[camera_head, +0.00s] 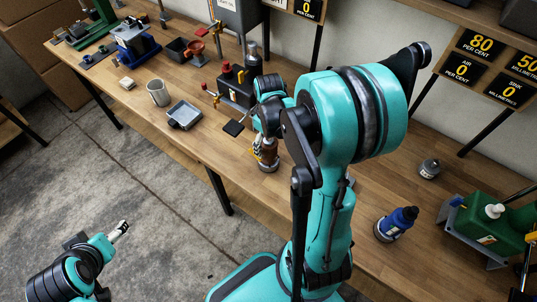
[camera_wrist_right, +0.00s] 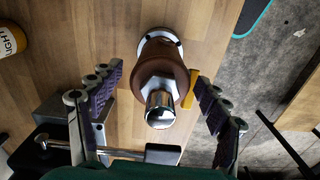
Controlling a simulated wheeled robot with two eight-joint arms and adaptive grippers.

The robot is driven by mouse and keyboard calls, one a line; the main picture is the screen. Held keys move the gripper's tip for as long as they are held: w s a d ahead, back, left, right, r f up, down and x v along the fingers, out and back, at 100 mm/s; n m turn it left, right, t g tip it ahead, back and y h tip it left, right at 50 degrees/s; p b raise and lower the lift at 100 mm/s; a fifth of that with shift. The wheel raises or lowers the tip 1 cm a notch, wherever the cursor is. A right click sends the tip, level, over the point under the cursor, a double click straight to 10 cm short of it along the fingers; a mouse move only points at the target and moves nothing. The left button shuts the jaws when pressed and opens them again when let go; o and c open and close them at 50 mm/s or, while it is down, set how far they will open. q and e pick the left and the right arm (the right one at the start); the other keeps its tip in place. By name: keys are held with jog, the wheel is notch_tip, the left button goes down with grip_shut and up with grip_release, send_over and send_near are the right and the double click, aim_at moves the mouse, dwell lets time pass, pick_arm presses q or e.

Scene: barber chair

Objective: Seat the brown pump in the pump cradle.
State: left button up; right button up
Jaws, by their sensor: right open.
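The brown pump (camera_head: 268,158) stands on the wooden bench under my right gripper in the head view. In the right wrist view the brown pump (camera_wrist_right: 163,68) shows a silver flange, a brown body, a chrome hexagonal end and a yellow part at its side. My right gripper (camera_wrist_right: 160,108) is open, its two purple-padded fingers on either side of the pump, with gaps visible. In the head view my right gripper (camera_head: 264,148) partly hides the pump. My left gripper (camera_head: 120,230) is over the floor, away from the bench; its jaw state is unclear. I cannot tell which fixture is the pump cradle.
A black fixture with red knobs (camera_head: 237,86) stands just left of the pump. A grey tray (camera_head: 184,114) and a cup (camera_head: 158,93) lie further left. A blue bottle-like item (camera_head: 396,222) and a green unit (camera_head: 485,222) stand at right.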

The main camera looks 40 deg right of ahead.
grip_shut()
jog(key=shift+r, duration=0.15)
